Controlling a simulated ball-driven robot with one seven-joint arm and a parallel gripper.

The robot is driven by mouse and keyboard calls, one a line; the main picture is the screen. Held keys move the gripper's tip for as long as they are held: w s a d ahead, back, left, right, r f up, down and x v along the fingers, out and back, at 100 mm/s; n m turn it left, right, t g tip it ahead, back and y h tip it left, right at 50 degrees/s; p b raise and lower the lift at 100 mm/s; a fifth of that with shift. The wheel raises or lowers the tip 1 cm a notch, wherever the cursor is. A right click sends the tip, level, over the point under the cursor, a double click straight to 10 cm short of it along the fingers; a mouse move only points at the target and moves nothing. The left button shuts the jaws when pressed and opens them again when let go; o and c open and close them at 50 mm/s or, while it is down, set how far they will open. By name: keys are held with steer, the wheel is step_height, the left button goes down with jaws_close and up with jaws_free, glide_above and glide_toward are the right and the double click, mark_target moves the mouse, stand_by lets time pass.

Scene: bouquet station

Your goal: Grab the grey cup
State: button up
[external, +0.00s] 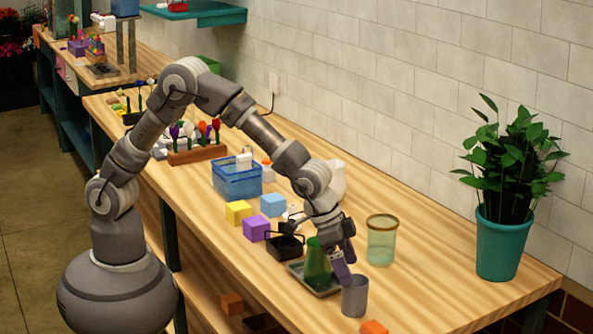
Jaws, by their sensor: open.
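The grey cup (355,297) stands upright on the wooden table near its front edge. My gripper (346,272) reaches down from the upper left and is open, its purple-grey fingers at the cup's rim. One finger overlaps the upper left of the cup in the picture. I cannot tell from this view whether a finger is inside the cup or touching it.
A green cone-like vessel (317,263) stands on a grey tray (325,290) just left of the cup. A clear greenish glass (382,241) is behind it. An orange block (374,327) lies in front. A potted plant (498,245) stands right; table between is clear.

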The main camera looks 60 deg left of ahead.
mark_target(358, 288)
steer(key=b+x, duration=0.2)
steer(key=x, duration=0.5)
steer(key=shift+w+d+f+b, duration=0.1)
steer(key=shift+w+d+b, duration=0.05)
steer(key=shift+b, duration=0.25)
steer(key=shift+c, duration=0.6)
steer(key=c, duration=1)
